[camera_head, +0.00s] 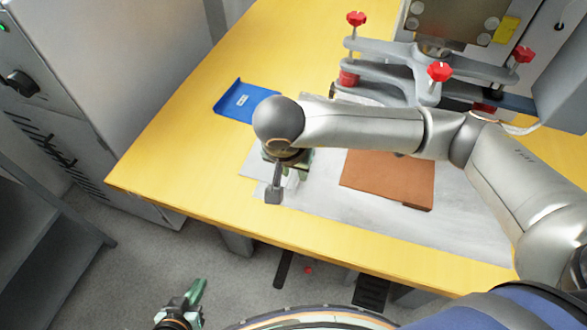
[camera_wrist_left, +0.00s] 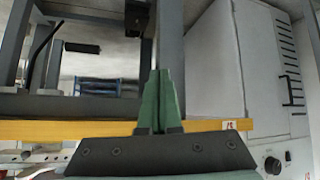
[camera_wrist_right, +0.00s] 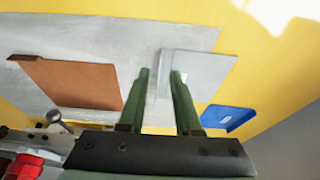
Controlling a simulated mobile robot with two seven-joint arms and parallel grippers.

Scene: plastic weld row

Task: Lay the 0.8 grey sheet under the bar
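A thin light-grey sheet (camera_wrist_right: 202,76) lies on the larger pale grey mat (camera_wrist_right: 110,32), with a narrow raised strip along one edge. In the head view this sheet (camera_head: 256,158) is partly hidden by my right arm. My right gripper (camera_wrist_right: 160,72) is open above the sheet, with the strip showing between its fingers; I cannot tell whether they touch it. The grey bar assembly with red knobs (camera_head: 395,62) stands at the back right of the table. My left gripper (camera_wrist_left: 159,72) is shut and empty, off the table's front left in the head view (camera_head: 196,288).
A brown sheet (camera_head: 385,180) lies on the mat right of my right gripper. A grey cabinet (camera_head: 110,60) stands left of the table. My right arm crosses in front of the bar assembly.

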